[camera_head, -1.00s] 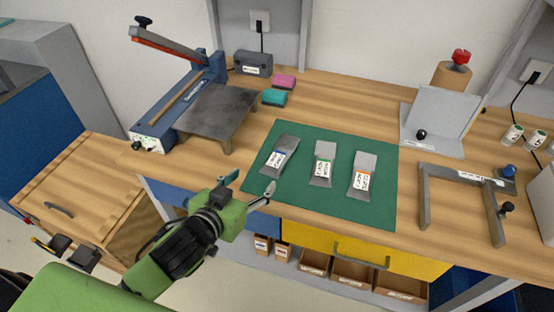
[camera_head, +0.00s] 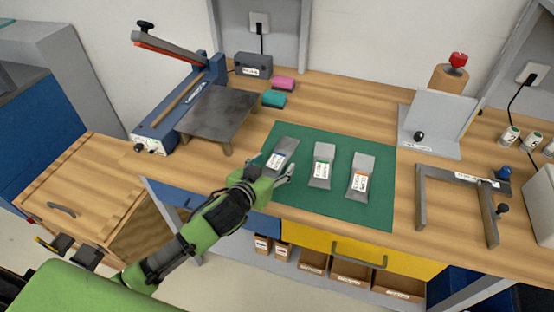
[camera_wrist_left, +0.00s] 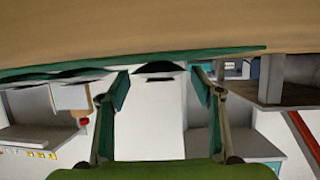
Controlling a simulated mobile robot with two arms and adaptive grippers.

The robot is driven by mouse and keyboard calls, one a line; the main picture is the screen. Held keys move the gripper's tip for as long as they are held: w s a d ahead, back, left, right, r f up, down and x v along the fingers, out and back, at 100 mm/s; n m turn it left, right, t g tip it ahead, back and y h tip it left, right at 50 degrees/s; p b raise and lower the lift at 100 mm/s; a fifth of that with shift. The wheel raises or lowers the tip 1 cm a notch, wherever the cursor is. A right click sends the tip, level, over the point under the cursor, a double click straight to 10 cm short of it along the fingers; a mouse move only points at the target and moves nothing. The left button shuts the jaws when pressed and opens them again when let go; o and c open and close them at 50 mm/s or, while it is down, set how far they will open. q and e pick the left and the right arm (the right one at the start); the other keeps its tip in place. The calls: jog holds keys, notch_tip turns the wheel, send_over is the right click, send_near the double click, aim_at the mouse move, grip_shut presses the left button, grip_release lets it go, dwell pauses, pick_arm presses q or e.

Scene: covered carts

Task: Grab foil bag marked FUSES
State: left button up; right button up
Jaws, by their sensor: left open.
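Three grey foil bags lie in a row on a green mat (camera_head: 335,207). The left bag (camera_head: 284,147) has a blue-marked label, the middle bag (camera_head: 323,155) a green-marked one, the right bag (camera_head: 363,163) an orange-marked one. The print is too small to read, so I cannot tell which says FUSES. My left gripper (camera_head: 273,168) is open at the near end of the left bag. In the left wrist view, a dark bag edge (camera_wrist_left: 160,68) shows beyond and between the open fingers of my left gripper (camera_wrist_left: 161,90). My right gripper is not in view.
A sealer with a raised lever (camera_head: 170,115) and a metal plate (camera_head: 217,112) stand left of the mat. Pink and teal blocks (camera_head: 275,99) lie behind it. A grey frame (camera_head: 458,180) stands to the right. A yellow drawer (camera_head: 330,250) is below the bench edge.

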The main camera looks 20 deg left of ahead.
pick_arm(q)
jog(key=shift+x, duration=0.9)
jog(key=shift+s, duration=0.1)
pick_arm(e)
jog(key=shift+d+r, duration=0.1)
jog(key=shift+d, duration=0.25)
pick_arm(q)
jog(key=c, duration=1.2)
